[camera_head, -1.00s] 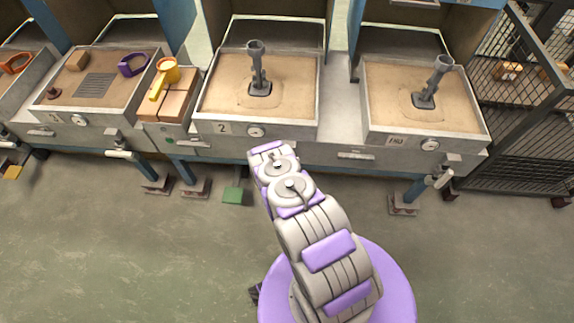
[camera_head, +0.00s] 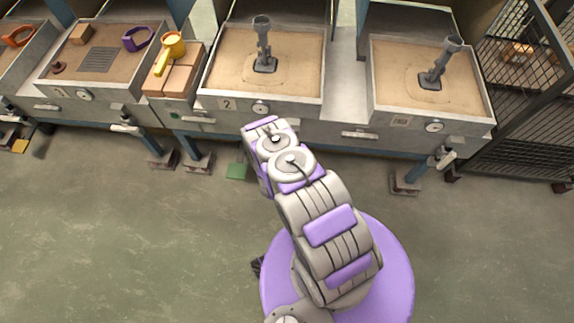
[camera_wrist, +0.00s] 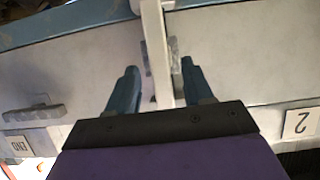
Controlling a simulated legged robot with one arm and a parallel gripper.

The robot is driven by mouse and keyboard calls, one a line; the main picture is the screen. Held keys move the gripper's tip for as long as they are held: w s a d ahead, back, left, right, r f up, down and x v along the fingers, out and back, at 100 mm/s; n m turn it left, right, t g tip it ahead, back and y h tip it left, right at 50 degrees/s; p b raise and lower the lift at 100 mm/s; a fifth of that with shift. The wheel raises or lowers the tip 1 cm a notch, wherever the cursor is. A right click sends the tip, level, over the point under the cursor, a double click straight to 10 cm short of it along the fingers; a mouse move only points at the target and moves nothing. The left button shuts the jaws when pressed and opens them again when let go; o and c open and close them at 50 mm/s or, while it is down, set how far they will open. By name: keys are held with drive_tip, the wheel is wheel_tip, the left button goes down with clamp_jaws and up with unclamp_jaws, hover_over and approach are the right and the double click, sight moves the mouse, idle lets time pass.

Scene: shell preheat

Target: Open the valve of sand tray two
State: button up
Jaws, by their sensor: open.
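Sand tray two (camera_head: 211,101) stands at the top middle of the head view, with a "2" plate on its front, a round dial (camera_head: 261,107) and a grey upright piece (camera_head: 263,45) in the sand. My gripper (camera_wrist: 160,85) is open in the wrist view, its two blue fingers spread on either side of a pale upright post (camera_wrist: 156,50). A small grey piece (camera_wrist: 176,68) lies against this post, between the fingers. I cannot tell whether it is the valve. The "2" plate (camera_wrist: 300,122) is at the right there. In the head view my arm covers the gripper and part of the tray's underside.
Another sand tray (camera_head: 480,113) stands to the right, beside a mesh cage (camera_head: 515,120). The green floor (camera_head: 120,240) in front is clear.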

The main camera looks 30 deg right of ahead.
drive_tip(key=p+v, duration=0.2)
drive_tip(key=v, duration=0.9)
drive_tip(key=shift+a+f, duration=0.1)
drive_tip(key=shift+f, duration=0.05)
